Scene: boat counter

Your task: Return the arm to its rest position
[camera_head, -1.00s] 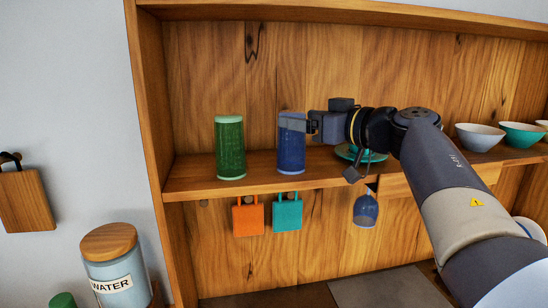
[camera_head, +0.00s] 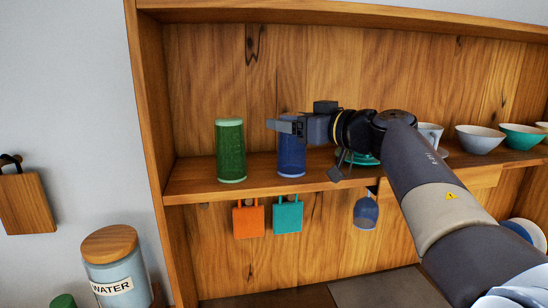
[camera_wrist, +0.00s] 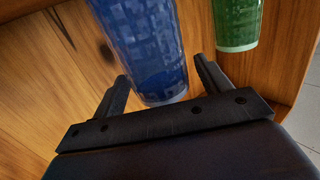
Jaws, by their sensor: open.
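My gripper (camera_head: 282,126) is at shelf height, in front of the upper part of a blue tumbler (camera_head: 292,160). In the wrist view the two dark fingers are apart, with the blue tumbler (camera_wrist: 145,45) showing between them. I cannot tell whether they touch it. The blue tumbler stands upright on the shelf; the gripper hides part of its upper half. My arm reaches in from the lower right and is not folded back.
A green tumbler (camera_head: 230,152) stands left of the blue one on the shelf (camera_head: 200,178). A teal saucer (camera_head: 362,158), a cup (camera_head: 431,134) and bowls (camera_head: 480,138) are to the right. Orange (camera_head: 248,219) and teal (camera_head: 288,215) tags and a glass (camera_head: 366,211) hang below.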

